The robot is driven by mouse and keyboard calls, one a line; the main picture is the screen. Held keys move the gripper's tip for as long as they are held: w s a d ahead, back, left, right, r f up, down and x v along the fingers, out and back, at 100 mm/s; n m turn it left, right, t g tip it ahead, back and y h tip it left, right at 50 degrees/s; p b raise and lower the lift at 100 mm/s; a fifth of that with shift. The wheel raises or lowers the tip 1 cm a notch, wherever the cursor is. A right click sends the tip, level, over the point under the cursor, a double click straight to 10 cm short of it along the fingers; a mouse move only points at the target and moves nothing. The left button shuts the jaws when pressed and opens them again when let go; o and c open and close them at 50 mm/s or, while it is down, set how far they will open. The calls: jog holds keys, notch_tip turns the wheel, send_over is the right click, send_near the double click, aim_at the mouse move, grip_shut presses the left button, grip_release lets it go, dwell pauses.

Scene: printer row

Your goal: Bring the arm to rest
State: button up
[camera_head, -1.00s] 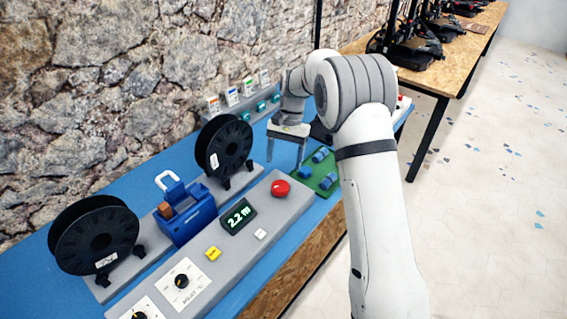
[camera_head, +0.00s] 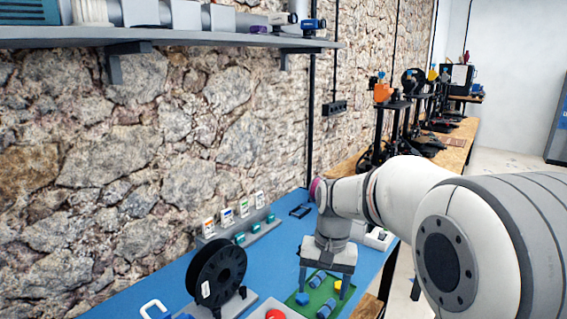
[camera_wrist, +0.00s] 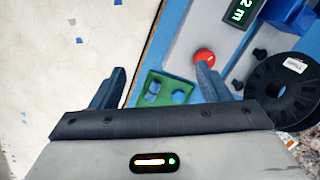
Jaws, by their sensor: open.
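My gripper (camera_head: 323,284) hangs from the arm over the front part of the blue bench top (camera_head: 175,276). Its two fingers point down and stand apart, with nothing between them. In the wrist view my gripper (camera_wrist: 157,85) is also open and empty, with the green tray (camera_wrist: 165,101) seen beyond the fingers. Whether the fingertips touch the tray cannot be told.
A black spool (camera_head: 216,271) stands left of my gripper. A red button (camera_wrist: 204,57) sits on a grey panel. A rack with small cards (camera_head: 240,225) stands by the stone wall. A shelf (camera_head: 160,36) hangs above. Printers (camera_head: 400,120) line the far bench.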

jog(key=s+d+n+t, duration=0.1)
jog(key=s+d, duration=0.2)
jog(key=s, duration=0.5)
jog(key=s+d+n+t+h, duration=0.1)
jog(key=s+d+t, duration=0.1)
jog(key=s, duration=0.7)
jog(key=shift+s+d+r+t, duration=0.2)
jog(key=shift+d+t, duration=0.1)
jog(key=shift+d, duration=0.5)
